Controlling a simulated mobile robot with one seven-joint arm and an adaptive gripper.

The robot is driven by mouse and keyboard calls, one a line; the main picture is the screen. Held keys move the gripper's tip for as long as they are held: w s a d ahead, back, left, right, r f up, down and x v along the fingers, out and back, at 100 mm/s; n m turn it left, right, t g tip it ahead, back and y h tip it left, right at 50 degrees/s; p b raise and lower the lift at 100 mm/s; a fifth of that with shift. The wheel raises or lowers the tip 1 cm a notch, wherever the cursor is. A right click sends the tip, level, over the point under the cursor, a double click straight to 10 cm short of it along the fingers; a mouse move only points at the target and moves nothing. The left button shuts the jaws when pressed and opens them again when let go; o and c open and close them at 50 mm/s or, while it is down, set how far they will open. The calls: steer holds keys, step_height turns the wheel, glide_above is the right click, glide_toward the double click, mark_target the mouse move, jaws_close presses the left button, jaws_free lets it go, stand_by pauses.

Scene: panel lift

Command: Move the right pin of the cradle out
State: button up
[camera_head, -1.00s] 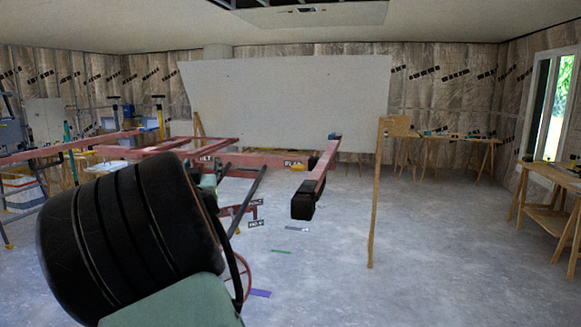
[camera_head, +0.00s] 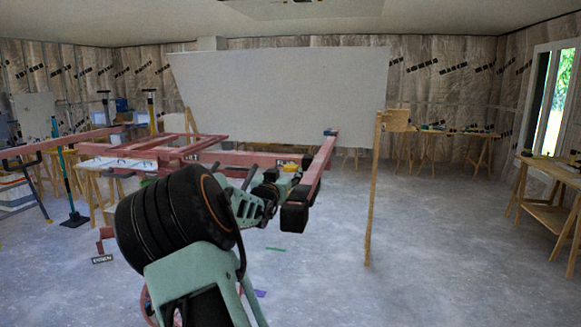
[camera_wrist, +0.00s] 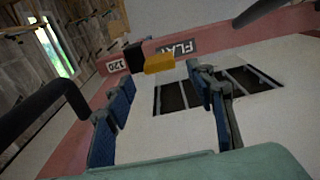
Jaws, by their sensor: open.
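The red cradle (camera_head: 240,158) stands ahead, with a large pale panel (camera_head: 280,97) upright behind it. Its right arm (camera_head: 319,165) ends in a black block (camera_head: 294,217) towards me. A yellow block (camera_wrist: 159,63) beside a black block (camera_wrist: 134,57) sits at the red bar (camera_wrist: 110,95), near a FLAT label (camera_wrist: 180,49), in the wrist view. It may be the right pin's handle; I cannot be sure. My gripper (camera_wrist: 162,92) is open, the yellow block showing between and beyond its fingers. In the head view my gripper (camera_head: 272,180) is beside the right arm, partly hidden.
A wooden post (camera_head: 374,190) stands right of the cradle. Workbenches (camera_head: 450,135) line the back wall and another (camera_head: 545,190) stands at the right. Trestles and tools (camera_head: 70,175) crowd the left. The grey floor (camera_head: 440,240) at the right is clear.

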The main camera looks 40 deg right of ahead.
mark_target(289, 169)
steer(key=p+x, duration=0.1)
steer(key=x, duration=0.5)
steer(key=shift+w+d, duration=0.25)
jaws_close()
